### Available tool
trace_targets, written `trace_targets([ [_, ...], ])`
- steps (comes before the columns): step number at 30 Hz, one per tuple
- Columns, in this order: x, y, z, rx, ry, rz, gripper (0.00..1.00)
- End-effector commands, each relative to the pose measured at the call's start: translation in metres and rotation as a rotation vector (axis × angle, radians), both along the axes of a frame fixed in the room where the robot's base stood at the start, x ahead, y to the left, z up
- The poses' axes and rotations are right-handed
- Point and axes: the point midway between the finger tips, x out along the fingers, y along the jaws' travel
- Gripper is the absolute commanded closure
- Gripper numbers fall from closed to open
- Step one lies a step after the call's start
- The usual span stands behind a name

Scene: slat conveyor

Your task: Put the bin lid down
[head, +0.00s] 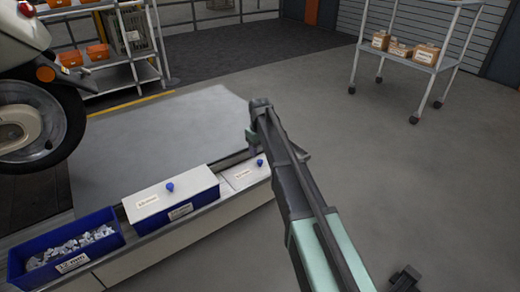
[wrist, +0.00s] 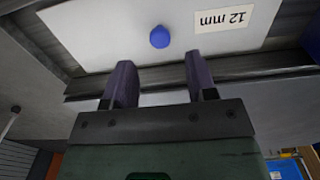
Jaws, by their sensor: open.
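A white bin lid (head: 243,174) with a blue knob (head: 260,162) lies flat on the right end of the bench. The wrist view shows this lid (wrist: 105,32) with its knob (wrist: 160,37) and a "12 mm" label, upside down in the picture. My gripper (wrist: 160,65) is open and empty. In the wrist picture its two fingers point toward the knob and appear apart from it. In the head view my gripper (head: 253,145) is over the lid, and my arm hides the lid's right side.
An open blue bin (head: 68,264) of grey parts, labelled 12 mm, stands at the bench's left end. Beside it is a blue bin (head: 181,221) with a white lid (head: 150,203). A wheeled shelf (head: 412,59) with boxes stands back right. The floor between is clear.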

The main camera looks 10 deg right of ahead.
Motion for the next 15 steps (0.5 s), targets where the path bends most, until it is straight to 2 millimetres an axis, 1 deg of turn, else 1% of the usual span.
trace_targets([
  [1, 0.000, 0.000, 0.029, 0.000, 0.000, 0.000, 0.48],
  [3, 0.000, 0.000, 0.046, 0.000, 0.000, 0.000, 0.48],
  [6, 0.000, 0.000, 0.060, 0.000, 0.000, 0.000, 0.48],
  [9, 0.000, 0.000, 0.064, 0.000, 0.000, 0.000, 0.48],
  [12, -0.003, 0.000, 0.062, 0.000, 0.000, -0.002, 0.48],
  [13, -0.009, 0.000, 0.061, 0.000, 0.000, -0.008, 0.48],
  [14, -0.021, 0.000, 0.061, 0.000, 0.000, -0.019, 0.48],
  [15, -0.045, 0.000, 0.061, 0.000, 0.000, -0.042, 0.48],
])
